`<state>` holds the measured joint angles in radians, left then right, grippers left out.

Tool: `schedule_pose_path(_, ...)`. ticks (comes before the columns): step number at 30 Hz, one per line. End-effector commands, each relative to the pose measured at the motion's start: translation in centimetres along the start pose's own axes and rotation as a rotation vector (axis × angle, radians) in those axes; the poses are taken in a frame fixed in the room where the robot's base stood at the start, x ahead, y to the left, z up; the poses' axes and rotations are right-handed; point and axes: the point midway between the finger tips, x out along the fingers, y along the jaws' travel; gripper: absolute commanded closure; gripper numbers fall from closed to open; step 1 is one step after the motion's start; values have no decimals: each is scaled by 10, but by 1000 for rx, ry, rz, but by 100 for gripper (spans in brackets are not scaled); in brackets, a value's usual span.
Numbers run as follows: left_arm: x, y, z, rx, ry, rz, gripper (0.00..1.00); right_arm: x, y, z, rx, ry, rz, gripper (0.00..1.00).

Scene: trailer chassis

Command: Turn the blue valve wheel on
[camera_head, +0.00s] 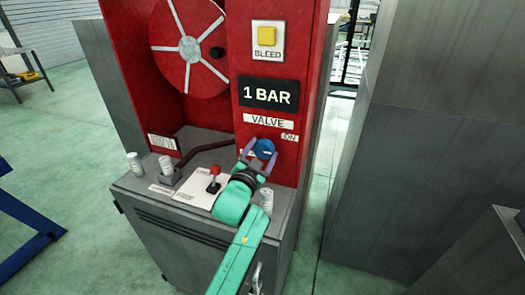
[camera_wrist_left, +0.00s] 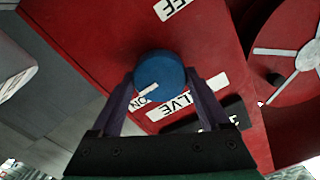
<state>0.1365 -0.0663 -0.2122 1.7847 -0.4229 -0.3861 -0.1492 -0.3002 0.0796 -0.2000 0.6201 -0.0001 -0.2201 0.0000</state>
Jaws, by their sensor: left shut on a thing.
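The blue valve wheel (camera_head: 264,149) is on the red panel under the VALVE label (camera_head: 268,121), left of the ON label (camera_head: 290,137). My left gripper (camera_head: 256,157) reaches it from the front, its purple fingers on either side of the wheel. In the left wrist view the blue wheel (camera_wrist_left: 159,72) sits between the fingertips of the left gripper (camera_wrist_left: 160,80), which is shut on it. A white pointer line on the wheel points toward the ON label (camera_wrist_left: 138,103) there. An OFF label (camera_wrist_left: 172,8) shows on the opposite side. My right gripper is not in view.
A 1 BAR display (camera_head: 269,95) and yellow BLEED button (camera_head: 267,36) are above the valve. A red wheel (camera_head: 190,48) is at left. A red-knobbed lever (camera_head: 214,172) and white cans (camera_head: 266,198) stand on the grey cabinet. Grey walls rise at right.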

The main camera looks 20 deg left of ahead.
Motion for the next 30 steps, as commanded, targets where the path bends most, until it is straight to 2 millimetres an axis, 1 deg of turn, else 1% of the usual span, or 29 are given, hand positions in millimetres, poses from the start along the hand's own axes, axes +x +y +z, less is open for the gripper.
schedule_pose_path(6, 0, -1, 0, -168, -3, 0, 77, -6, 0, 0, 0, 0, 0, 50)
schedule_pose_path(12, 0, 0, 0, -269, -2, 1, 77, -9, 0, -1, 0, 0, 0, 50)
schedule_pose_path(19, 0, 0, 1, -325, -3, 1, 77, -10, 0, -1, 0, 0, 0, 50)
schedule_pose_path(30, 0, 0, 1, -336, -3, 1, 77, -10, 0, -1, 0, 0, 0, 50)
